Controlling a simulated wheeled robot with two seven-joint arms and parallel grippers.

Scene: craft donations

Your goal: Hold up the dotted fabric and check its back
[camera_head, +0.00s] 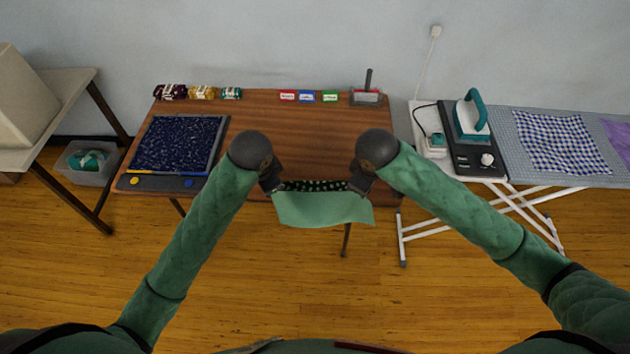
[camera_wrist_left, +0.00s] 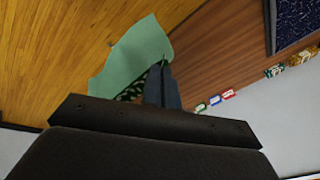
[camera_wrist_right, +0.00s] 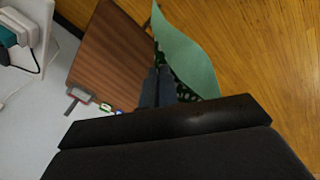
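The dotted fabric (camera_head: 322,210) hangs between my two grippers at the front edge of the wooden table. Most of what shows is a plain light green face; a dark strip with pale dots shows along its top. My left gripper (camera_head: 270,188) is shut on the fabric's left top corner, and the green cloth (camera_wrist_left: 138,58) shows beyond its fingers in the left wrist view. My right gripper (camera_head: 360,187) is shut on the right top corner; green cloth (camera_wrist_right: 190,58) and some dotted face show in the right wrist view.
The wooden table (camera_head: 300,130) has a clear middle. An iron (camera_head: 472,115) and ironing board (camera_head: 510,130) stand right, a bin (camera_head: 88,163) left.

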